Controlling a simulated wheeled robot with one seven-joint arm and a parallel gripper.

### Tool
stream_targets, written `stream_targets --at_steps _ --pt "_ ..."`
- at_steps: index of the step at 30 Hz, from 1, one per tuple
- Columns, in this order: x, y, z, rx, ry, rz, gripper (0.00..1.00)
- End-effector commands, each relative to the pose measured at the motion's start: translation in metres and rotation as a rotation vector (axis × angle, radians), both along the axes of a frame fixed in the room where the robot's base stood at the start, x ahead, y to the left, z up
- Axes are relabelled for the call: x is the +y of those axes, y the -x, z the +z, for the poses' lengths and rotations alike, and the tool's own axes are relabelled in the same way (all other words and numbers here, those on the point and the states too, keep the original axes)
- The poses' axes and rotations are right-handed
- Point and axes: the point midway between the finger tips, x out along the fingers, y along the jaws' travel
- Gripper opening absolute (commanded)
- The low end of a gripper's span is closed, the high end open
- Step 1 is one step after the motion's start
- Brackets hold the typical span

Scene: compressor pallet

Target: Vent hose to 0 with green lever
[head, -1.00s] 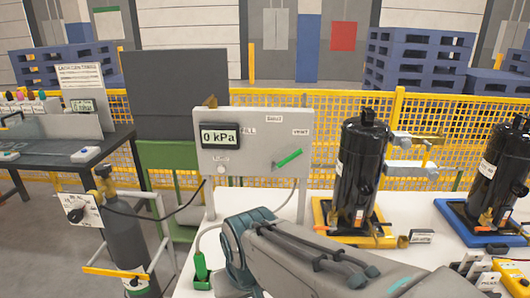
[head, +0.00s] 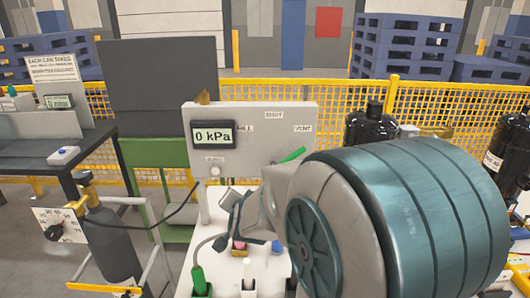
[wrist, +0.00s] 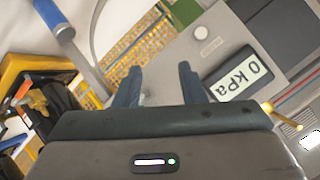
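The grey gauge panel (head: 250,165) stands on the white bench, and its display (head: 213,134) reads 0 kPa. The display also shows tilted in the wrist view (wrist: 240,78). The green lever (head: 293,155) shows only its tip below the VENT label; my arm hides the rest, and I cannot make it out in the wrist view. The grey hose (head: 205,242) runs down to a green fitting (head: 198,277) at the bench's front left. My gripper (wrist: 157,82) is open, with nothing seen between its fingers, facing the panel near its lower part.
Black compressors (head: 375,124) stand behind my arm at right. A gas cylinder (head: 105,235) with a gauge stands left of the bench. A blue-handled rod (wrist: 50,18) crosses the wrist view's upper left. Yellow mesh fencing (head: 80,165) runs behind.

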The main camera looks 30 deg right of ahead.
Motion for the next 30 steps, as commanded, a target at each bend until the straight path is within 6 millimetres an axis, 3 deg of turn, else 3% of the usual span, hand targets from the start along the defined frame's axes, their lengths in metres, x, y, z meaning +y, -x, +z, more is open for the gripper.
stream_targets --at_steps 3,9,13,19,30 --pt "-0.044 -0.006 0.006 -0.145 0.018 -0.186 0.37" --pt "-0.100 0.004 0.024 -0.361 0.095 -0.420 0.37" --pt "-0.118 0.013 0.033 -0.449 0.141 -0.500 0.37" --pt "-0.130 0.015 0.040 -0.496 0.168 -0.539 0.37" --pt "-0.173 -0.021 0.041 -0.494 0.171 -0.539 0.37"
